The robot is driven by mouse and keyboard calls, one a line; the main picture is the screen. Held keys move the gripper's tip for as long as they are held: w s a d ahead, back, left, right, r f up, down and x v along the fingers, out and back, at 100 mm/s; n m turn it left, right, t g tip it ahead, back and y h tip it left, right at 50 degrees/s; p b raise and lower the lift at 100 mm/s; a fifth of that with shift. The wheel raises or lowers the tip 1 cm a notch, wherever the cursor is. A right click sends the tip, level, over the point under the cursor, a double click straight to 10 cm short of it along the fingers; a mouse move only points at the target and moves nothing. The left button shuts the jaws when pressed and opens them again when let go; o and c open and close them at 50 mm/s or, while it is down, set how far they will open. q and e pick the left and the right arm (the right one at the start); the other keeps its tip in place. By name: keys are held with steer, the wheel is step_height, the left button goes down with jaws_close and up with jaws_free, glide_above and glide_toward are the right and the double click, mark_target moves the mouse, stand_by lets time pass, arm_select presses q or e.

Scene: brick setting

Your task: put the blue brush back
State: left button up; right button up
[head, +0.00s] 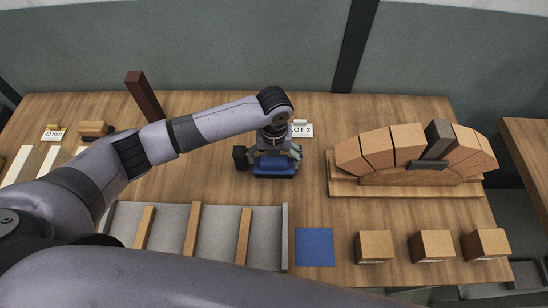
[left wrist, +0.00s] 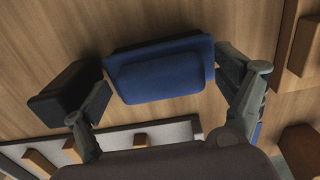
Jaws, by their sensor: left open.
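The blue brush (head: 275,168) lies on the wooden table near its middle, below the LOT 2 card. It also shows in the left wrist view (left wrist: 160,78), with a blue front face and a darker upper part. My left gripper (head: 276,153) is over it, with one finger at each end. In the left wrist view the fingers are spread, and I cannot tell whether they touch the brush. A flat blue square (head: 314,246) lies bare at the front of the table. My right gripper is not in view.
A black block (head: 240,157) stands close beside the brush, by one finger. A grey tray with wooden strips (head: 284,238) is in front. A brick arch (head: 407,151) stands at right, with 3 loose bricks (head: 375,246) before it. A dark red post (head: 143,95) rises behind my arm.

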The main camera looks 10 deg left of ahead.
arm_select(q)
steer(key=shift+r, duration=0.55)
step_height(320, 180, up, 11)
steer(key=b, duration=0.1)
steer(key=shift+b, duration=0.35)
